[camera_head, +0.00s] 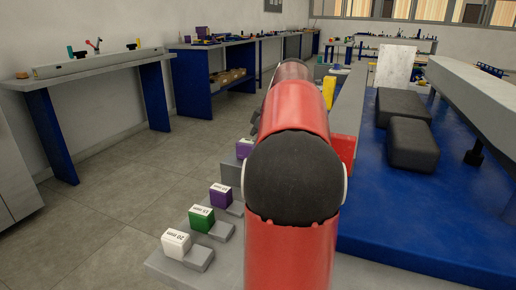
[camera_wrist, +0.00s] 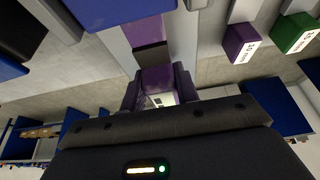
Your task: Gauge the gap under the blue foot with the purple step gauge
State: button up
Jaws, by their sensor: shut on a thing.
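In the wrist view my gripper (camera_wrist: 160,98) is shut on a purple block (camera_wrist: 156,77) with a pale label, which I take as the purple step gauge. A dark face and a second purple patch show beyond it; I cannot tell whether they belong to the gauge. A blue block (camera_wrist: 108,11), possibly the blue foot, lies beyond and left of the gauge, apart from my fingers. Any gap under it is hidden. In the head view my red arm hides my gripper and the foot. A purple block (camera_head: 244,148) shows left of my arm.
Labelled purple (camera_head: 221,195), green (camera_head: 201,219) and white (camera_head: 176,243) gauges stand in a row on a grey surface. A blue platform (camera_head: 410,215) with dark grey blocks (camera_head: 412,142) lies right of my arm. Floor at left is clear before the benches.

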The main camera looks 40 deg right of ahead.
aim_at(236, 143)
jog(key=shift+s+d, duration=0.2)
jog(key=shift+s, duration=0.2)
jog(key=shift+s, duration=0.2)
dwell(0.8)
jog(key=shift+w+a+p, duration=0.4)
jog(key=shift+w+a, duration=0.1)
jog(key=shift+w, duration=0.7)
jog(key=shift+w+a+p, duration=0.35)
jog(key=shift+w+a, duration=0.1)
jog(key=shift+w, duration=0.8)
jog(key=shift+w+a+p, duration=0.4)
jog(key=shift+w+a, duration=0.1)
jog(key=shift+w, duration=0.7)
jog(key=shift+r+p, duration=0.9)
jog(key=shift+r, duration=2.1)
